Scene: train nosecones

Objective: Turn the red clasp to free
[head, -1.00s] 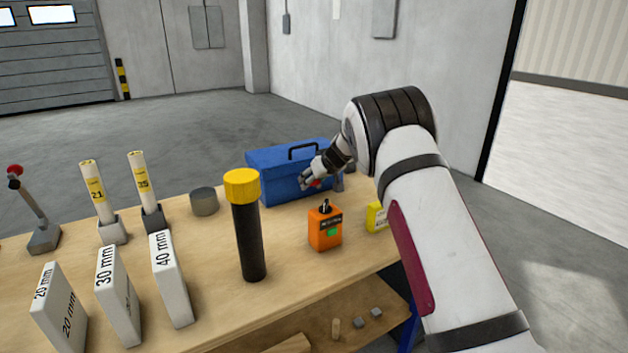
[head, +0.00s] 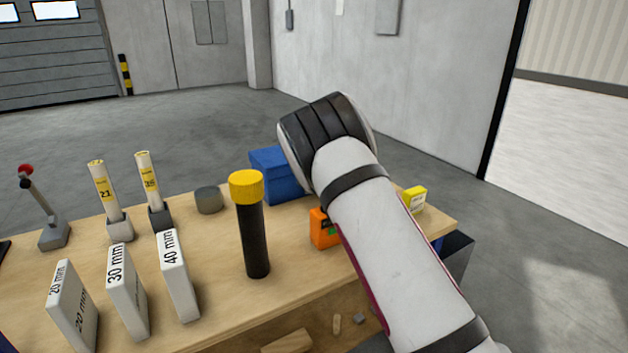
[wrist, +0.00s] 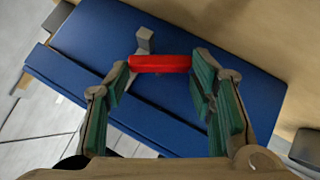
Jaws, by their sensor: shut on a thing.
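The blue toolbox (head: 266,178) stands at the back of the workbench, mostly hidden behind my arm in the head view. In the wrist view the toolbox (wrist: 95,45) fills the middle. Its red clasp (wrist: 160,62) is a short bar lying across the picture, beside a small grey metal piece (wrist: 145,38). My gripper (wrist: 160,72) has one finger at each end of the red clasp and is shut on it. The gripper is hidden behind my arm in the head view.
An orange box (head: 322,228) and a yellow box (head: 414,198) are close to my arm. A black tube with a yellow cap (head: 252,225) stands left of it. White gauge blocks (head: 127,290) are further left. The bench's right edge is near.

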